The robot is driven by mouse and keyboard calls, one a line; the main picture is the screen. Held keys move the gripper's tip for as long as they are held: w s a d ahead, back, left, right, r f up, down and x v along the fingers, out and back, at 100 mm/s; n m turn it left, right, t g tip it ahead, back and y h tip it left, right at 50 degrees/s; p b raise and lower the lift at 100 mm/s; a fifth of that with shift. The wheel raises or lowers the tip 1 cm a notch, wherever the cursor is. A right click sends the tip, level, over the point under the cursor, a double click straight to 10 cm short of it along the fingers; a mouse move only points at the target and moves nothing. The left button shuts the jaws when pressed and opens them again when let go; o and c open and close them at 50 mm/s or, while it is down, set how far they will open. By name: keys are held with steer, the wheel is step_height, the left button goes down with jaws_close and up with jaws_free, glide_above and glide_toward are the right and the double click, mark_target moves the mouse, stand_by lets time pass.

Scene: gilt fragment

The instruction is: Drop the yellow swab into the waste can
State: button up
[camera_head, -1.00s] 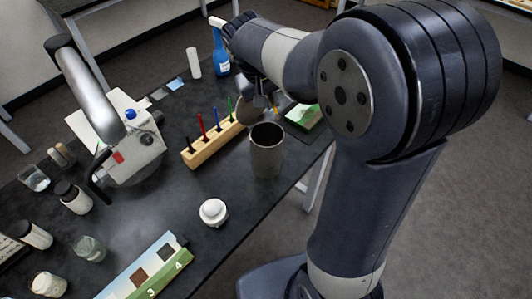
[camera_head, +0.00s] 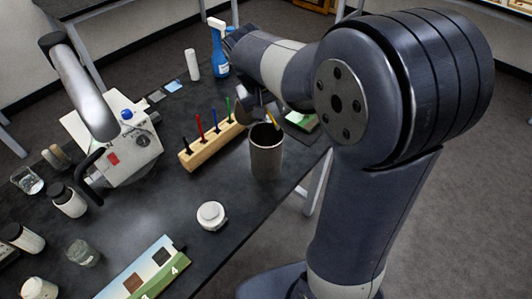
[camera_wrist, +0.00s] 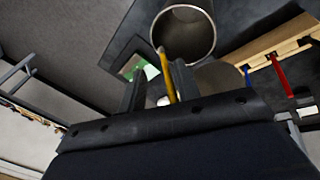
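The yellow swab (camera_head: 272,120) is thin and tilted, at the mouth of the waste can (camera_head: 266,158) in the head view. In the wrist view the swab (camera_wrist: 166,75) lies between my fingers, close beside the right one, with a clear gap to the left one. My gripper (camera_wrist: 160,80) looks open. Its fingers stand apart just short of the can's rim (camera_wrist: 188,58). The can is a grey-brown, open-topped cylinder standing upright near the table edge. In the head view my gripper (camera_head: 259,108) is above and behind the can, partly hidden by my arm.
A wooden rack (camera_head: 208,145) with several coloured sticks stands left of the can. A blue spray bottle (camera_head: 219,50) is behind it. A white round container (camera_head: 211,215) stands in front on the dark table (camera_head: 180,200). A white device (camera_head: 125,145) is at the left.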

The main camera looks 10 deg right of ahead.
steer(key=shift+r, duration=0.1)
steer(key=v, duration=1)
steer(key=shift+r+b, duration=0.3)
steer(key=shift+b, duration=0.15)
steer(key=shift+a, duration=0.1)
steer(key=p+x, duration=0.1)
steer(key=x, duration=1)
steer(key=shift+s+r+p, duration=0.1)
steer(key=shift+r+p, duration=1.75)
steer(key=shift+r, duration=0.55)
steer(key=shift+f, duration=0.1)
